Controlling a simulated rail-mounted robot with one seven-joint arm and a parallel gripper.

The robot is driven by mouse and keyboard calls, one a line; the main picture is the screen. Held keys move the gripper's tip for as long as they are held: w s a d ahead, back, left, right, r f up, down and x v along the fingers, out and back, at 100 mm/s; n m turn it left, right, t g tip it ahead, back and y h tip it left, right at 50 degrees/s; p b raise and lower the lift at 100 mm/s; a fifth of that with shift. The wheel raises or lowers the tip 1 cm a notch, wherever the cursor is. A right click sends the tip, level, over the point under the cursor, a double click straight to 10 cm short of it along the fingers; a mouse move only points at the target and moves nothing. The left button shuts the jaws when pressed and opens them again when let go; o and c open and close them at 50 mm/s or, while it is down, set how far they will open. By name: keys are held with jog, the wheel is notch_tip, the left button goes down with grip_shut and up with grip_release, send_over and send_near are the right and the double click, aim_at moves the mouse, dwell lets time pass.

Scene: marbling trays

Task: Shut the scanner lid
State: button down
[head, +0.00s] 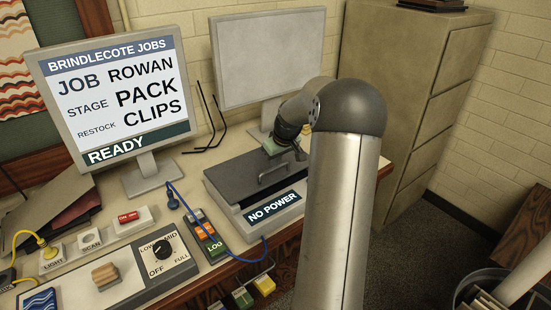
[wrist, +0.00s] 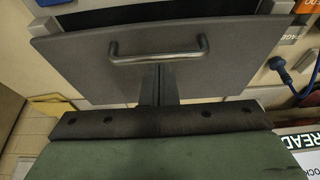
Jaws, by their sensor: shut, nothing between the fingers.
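The scanner (head: 232,205) stands on the desk with a "NO POWER" label on its front. Its dark grey lid (head: 235,175) carries a metal bar handle (head: 272,172), which also shows in the wrist view (wrist: 158,57). The lid lies low over the body. In the wrist view a dark strip shows past its handle edge, so it may be slightly raised; the exact gap is unclear. My gripper (wrist: 160,76) is shut and empty over the lid, its fingertips short of the handle. Whether they touch the lid is unclear. In the head view my arm partly hides the lid's right side.
A "BRINDLECOTE JOBS" monitor (head: 115,85) stands at left and a blank monitor (head: 268,60) behind the scanner. A dial box (head: 150,262), a LOG switch strip (head: 208,238) and a blue cable (head: 225,251) lie to the scanner's left. A filing cabinet (head: 400,100) stands at right.

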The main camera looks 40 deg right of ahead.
aim_at(273, 177)
jog(key=shift+w+f, duration=0.1)
jog(key=shift+f, duration=0.35)
jog(key=shift+f, duration=0.1)
jog(key=shift+f+b, duration=0.8)
jog(key=shift+b, duration=0.15)
jog(key=shift+s+a+f, duration=0.1)
jog(key=shift+s+f, duration=0.05)
jog(key=shift+s, duration=0.2)
jog(key=shift+f, duration=0.1)
jog(key=w+v, duration=0.1)
jog(key=v, duration=1.4)
jog(key=shift+r, duration=0.3)
jog(key=shift+w, duration=0.1)
